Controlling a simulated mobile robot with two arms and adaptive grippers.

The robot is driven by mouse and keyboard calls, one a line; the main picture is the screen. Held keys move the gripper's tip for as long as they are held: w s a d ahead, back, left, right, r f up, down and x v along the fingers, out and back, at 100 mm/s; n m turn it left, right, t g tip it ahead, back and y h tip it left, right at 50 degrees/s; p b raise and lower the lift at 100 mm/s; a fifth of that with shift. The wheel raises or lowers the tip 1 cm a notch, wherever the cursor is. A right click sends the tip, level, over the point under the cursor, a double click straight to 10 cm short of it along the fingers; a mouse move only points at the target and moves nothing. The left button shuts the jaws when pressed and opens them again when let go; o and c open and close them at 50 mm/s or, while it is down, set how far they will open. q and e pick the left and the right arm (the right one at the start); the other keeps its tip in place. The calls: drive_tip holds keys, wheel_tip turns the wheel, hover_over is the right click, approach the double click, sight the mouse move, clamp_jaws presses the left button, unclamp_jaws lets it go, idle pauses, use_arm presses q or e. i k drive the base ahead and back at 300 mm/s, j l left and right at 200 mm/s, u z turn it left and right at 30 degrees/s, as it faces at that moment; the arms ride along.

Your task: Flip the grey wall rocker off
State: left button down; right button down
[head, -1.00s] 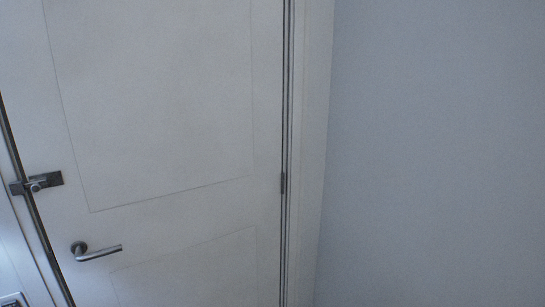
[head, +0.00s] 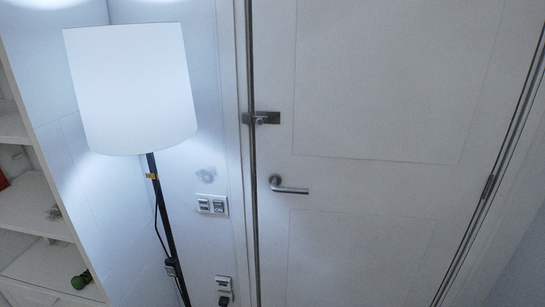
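A wall plate with two dark grey switch parts (head: 212,205) is on the wall between the lamp and the door, in the head view. A second, smaller wall fitting (head: 223,284) sits below it, with a dark piece (head: 224,299) at its lower end. Both are small, so I cannot tell which one is the grey rocker or which way it is tipped. Neither of my grippers is in view.
A lit floor lamp (head: 130,88) with a dark pole (head: 165,220) stands just left of the switch plate. A closed white door (head: 370,230) with a lever handle (head: 289,186) is on the right. White shelves (head: 38,205) holding a green object (head: 81,280) are at the left.

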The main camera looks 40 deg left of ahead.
sight(219, 207)
drive_tip(key=u, duration=1.75)
